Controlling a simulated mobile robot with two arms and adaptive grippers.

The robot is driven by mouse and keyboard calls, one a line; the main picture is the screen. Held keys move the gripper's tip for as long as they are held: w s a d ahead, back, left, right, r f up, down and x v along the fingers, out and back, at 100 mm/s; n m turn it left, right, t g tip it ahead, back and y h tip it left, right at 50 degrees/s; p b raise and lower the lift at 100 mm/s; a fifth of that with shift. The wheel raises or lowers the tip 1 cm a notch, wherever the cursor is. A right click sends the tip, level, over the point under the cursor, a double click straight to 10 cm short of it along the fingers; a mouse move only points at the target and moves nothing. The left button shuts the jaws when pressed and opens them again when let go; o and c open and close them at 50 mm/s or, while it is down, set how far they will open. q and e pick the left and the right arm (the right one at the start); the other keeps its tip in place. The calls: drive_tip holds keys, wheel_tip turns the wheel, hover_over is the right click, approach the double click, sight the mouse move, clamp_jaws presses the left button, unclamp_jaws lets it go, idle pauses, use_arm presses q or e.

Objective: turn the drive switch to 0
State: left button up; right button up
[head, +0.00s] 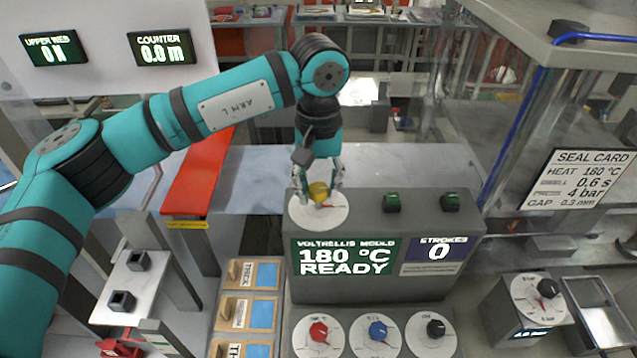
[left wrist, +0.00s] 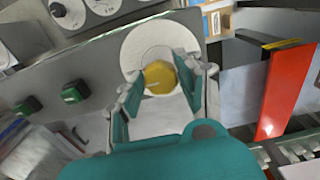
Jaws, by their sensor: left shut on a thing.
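A yellow knob (head: 318,192) sits on a round white dial plate (head: 303,214) on top of the grey console. My left gripper (head: 319,184) points down over it, with one finger on each side, shut on the knob. In the left wrist view, the yellow knob (left wrist: 160,76) shows between the two fingers, in front of its white dial (left wrist: 150,40). A red pointer mark shows beside the knob in the head view, but the dial's markings are too small to read. No label reading "drive" is legible. My right gripper is not in view.
Two green buttons (head: 392,202) stand right of the dial. Below the console screen are red (head: 318,331), blue (head: 377,331) and black (head: 436,328) knobs. Another black-knob dial (head: 547,288) stands at right. A red panel (head: 198,170) lies left of my gripper.

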use_arm(q)
drive_tip(key=shift+f+n+b, duration=0.15)
drive_tip(key=shift+n+b, duration=0.35)
drive_tip(key=shift+b, duration=0.3)
drive_tip(key=n+b, duration=0.5)
drive_tip(key=n, duration=0.1)
drive_tip(key=n+b, duration=0.3)
drive_tip(key=n, duration=0.2)
drive_tip(key=shift+w+d, duration=0.1)
drive_tip(key=n+b, duration=0.1)
drive_tip(key=n, duration=0.2)
drive_tip(key=shift+n, duration=0.3)
drive_tip(key=shift+r+n+b, duration=0.2)
drive_tip(key=shift+n+b, duration=0.2)
drive_tip(key=shift+n, duration=0.7)
drive_tip(key=o, duration=1.1)
